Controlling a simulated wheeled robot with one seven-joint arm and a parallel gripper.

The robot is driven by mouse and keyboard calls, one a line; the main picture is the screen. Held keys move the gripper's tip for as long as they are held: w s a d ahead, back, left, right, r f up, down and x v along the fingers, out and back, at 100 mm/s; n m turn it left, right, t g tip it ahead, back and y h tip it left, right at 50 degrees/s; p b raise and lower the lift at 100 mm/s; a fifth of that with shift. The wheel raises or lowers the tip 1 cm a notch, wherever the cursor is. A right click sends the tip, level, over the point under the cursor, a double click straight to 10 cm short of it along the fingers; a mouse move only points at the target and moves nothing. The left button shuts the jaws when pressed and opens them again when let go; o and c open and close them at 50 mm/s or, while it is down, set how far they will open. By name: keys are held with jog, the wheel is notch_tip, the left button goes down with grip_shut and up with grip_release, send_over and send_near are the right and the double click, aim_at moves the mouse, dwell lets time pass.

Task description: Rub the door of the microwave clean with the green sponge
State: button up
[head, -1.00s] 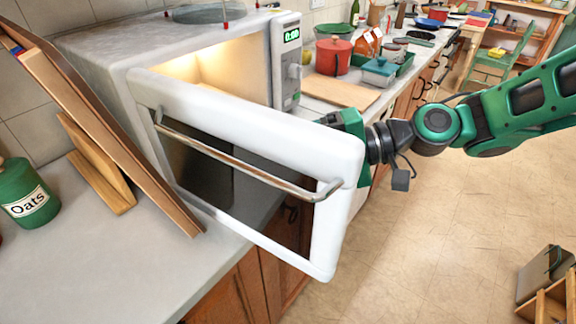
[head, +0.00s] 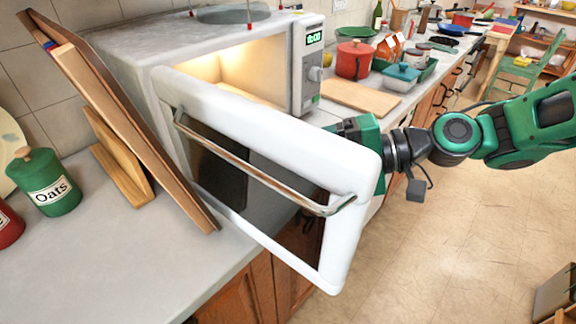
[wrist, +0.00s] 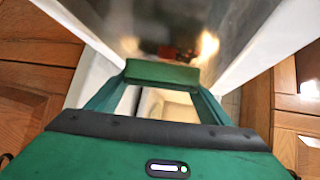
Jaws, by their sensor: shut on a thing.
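The white microwave (head: 130,62) stands on the counter with its door (head: 270,125) swung open towards me. The door has a dark glass pane and a metal bar handle on its outer face. My gripper (wrist: 162,82) is behind the door, on its inner side, and is shut on the green sponge (wrist: 162,72). In the wrist view the sponge is between the fingertips, in front of the door's dark pane; I cannot tell whether it touches. In the head view the door hides the fingertips and sponge.
Leaning boards (head: 125,125) and a green oats jar (head: 46,182) stand left of the microwave. The floor (head: 450,250) at right is mostly clear.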

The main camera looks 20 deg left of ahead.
jog(key=shift+s+d, duration=0.15)
jog(key=shift+d, duration=0.65)
jog(key=w, duration=0.6)
jog(key=shift+d, duration=0.3)
jog(key=shift+w+d, duration=0.15)
jog(key=shift+w, duration=1.4)
